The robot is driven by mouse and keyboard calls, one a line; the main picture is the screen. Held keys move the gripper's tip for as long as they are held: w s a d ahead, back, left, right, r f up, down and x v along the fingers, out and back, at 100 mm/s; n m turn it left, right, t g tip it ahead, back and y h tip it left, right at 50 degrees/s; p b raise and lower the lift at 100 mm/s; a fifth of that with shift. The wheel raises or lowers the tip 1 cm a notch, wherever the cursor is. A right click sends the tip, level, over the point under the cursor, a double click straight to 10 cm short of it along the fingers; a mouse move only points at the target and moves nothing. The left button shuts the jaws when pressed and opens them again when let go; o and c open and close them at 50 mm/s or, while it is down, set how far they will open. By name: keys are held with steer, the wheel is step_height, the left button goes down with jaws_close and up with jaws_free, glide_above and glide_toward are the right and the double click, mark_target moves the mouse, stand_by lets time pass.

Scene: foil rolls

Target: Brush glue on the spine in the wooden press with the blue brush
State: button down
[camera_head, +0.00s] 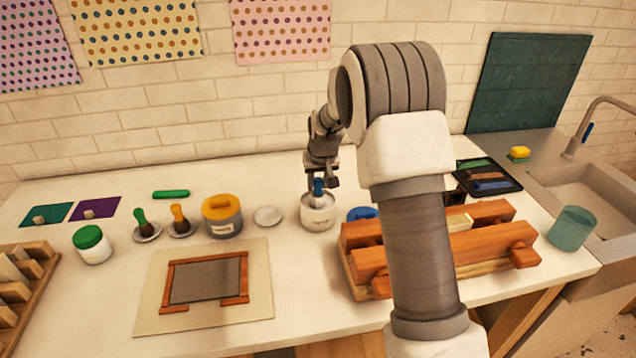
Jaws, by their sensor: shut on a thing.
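My gripper (322,181) is shut on the blue brush (319,190) above the white pot (318,215). The brush stands roughly upright. Its lower end is down at the pot's mouth, and its bristles are hidden. The wooden press (370,264) lies to the right of the pot, with two reddish-brown beams on a paler base. A pale block, which looks like the spine (459,222), shows between the beams. My arm crosses in front of the press and hides its middle.
A blue lid (360,213) lies between pot and press. Left are a grey tub with a yellow lid (222,214), green (142,222) and orange (179,218) brushes on saucers, and a framed board (204,282). A teal cup (570,228) stands near the sink at right.

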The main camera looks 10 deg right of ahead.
stand_by(0.3)
steer(key=shift+r+p, duration=2)
steer(key=shift+r, duration=1.5)
steer(key=shift+s, duration=0.1)
